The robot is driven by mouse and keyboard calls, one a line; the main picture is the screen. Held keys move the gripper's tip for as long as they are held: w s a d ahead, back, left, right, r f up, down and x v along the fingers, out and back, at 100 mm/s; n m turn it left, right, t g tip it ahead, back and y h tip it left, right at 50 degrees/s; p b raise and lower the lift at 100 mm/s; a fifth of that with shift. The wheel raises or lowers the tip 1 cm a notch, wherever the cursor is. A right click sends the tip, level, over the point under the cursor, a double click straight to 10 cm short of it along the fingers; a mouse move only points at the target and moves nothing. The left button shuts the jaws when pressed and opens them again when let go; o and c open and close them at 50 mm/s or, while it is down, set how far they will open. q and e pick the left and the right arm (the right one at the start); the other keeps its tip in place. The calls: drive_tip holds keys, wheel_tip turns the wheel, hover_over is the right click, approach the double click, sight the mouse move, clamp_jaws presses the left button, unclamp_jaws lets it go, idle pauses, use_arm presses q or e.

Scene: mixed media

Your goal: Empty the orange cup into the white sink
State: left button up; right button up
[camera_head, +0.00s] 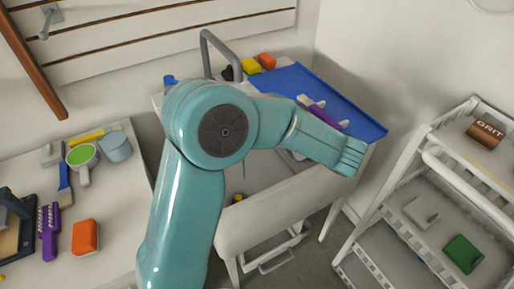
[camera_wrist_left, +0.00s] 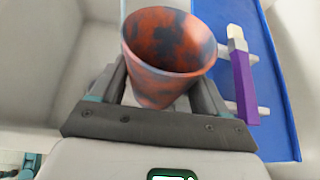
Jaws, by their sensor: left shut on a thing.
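The orange cup (camera_wrist_left: 165,50), mottled with dark blue patches, is between the two fingers of my left gripper (camera_wrist_left: 160,92) in the left wrist view. The gripper is shut on it. Its mouth shows at the top and I look partly into it; I see no clear contents. The white sink (camera_head: 272,218) is in the middle of the head view, partly covered by my teal left arm. Pale basin surface (camera_wrist_left: 35,60) shows left of the cup in the wrist view. The cup and left gripper are hidden in the head view. My right gripper is not in view.
A grey faucet (camera_head: 220,48) stands behind the sink. A blue mat (camera_head: 350,115) with a purple-handled tool (camera_wrist_left: 242,80) lies to the right. A counter with a green-filled mug (camera_head: 82,156) and tools is at left; a white shelf cart (camera_head: 450,175) is at right.

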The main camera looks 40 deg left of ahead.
use_arm(q)
drive_tip(key=shift+w+d+f+m+y, duration=0.2)
drive_tip(key=shift+d+y, duration=0.25)
drive_tip(key=shift+d, duration=0.1)
drive_tip(key=shift+w+d+f+m+y, duration=0.15)
drive_tip(key=shift+w+d+m+y, duration=0.05)
drive_tip(key=shift+d+y, duration=0.3)
drive_tip(key=w+d+r+p, duration=0.2)
drive_tip(key=d+r+p, duration=0.2)
drive_tip(key=d, duration=0.1)
drive_tip(key=shift+d+p, duration=0.35)
drive_tip(key=shift+p, duration=0.05)
